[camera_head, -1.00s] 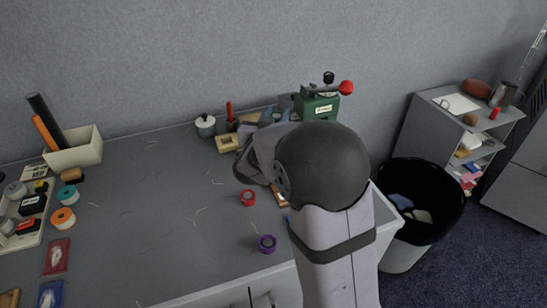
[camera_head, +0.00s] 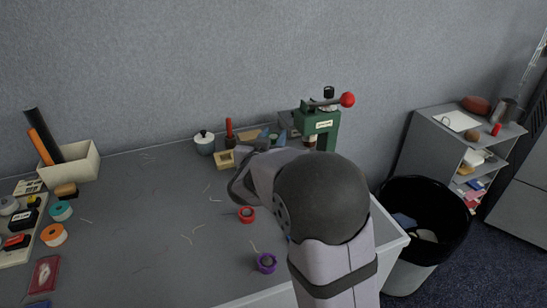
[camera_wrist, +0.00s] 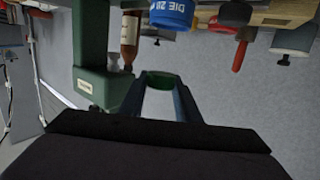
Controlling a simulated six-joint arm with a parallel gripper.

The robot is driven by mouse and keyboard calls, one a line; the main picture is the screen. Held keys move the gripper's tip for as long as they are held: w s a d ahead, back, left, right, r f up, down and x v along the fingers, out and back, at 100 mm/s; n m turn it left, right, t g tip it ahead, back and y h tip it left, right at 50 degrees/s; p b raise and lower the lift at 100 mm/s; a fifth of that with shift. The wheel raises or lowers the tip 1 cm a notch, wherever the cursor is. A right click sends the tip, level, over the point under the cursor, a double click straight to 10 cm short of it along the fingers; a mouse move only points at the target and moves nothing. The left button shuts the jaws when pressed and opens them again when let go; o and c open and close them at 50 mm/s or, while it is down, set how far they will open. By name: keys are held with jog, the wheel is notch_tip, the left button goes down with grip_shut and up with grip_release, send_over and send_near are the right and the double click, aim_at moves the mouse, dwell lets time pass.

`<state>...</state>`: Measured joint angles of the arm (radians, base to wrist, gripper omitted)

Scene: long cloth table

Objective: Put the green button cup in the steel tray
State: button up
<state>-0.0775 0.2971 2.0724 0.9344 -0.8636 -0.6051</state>
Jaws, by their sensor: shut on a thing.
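The green button cup (camera_wrist: 160,79) shows as a green ring between my fingertips in the wrist view. My gripper (camera_wrist: 160,93) is shut on it, and it is held in front of the green press. In the head view my arm hides the cup and the fingertips. I cannot pick out a steel tray for certain in either view. A pale tray (camera_head: 22,252) with black stamps and other small things lies at the far left of the table in the head view.
The green press (camera_head: 318,127) with a red-knobbed lever stands at the back, close to my arm; it also shows in the wrist view (camera_wrist: 92,80). A red cup (camera_head: 246,214) and a purple cup (camera_head: 266,263) lie near my arm. The table's middle left is mostly clear.

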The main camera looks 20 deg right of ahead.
jog(key=shift+f, duration=3.05)
jog(key=o, duration=1.1)
jog(key=shift+o, duration=0.2)
jog(key=shift+b, duration=0.35)
jog(key=shift+f, duration=0.2)
jog(key=v, duration=0.6)
jog(key=shift+s+a+r, duration=0.15)
jog(key=shift+s+r, duration=0.15)
jog(key=shift+s, duration=0.05)
jog(key=shift+o, duration=0.5)
jog(key=shift+s+a, duration=0.15)
jog(key=shift+s, duration=0.05)
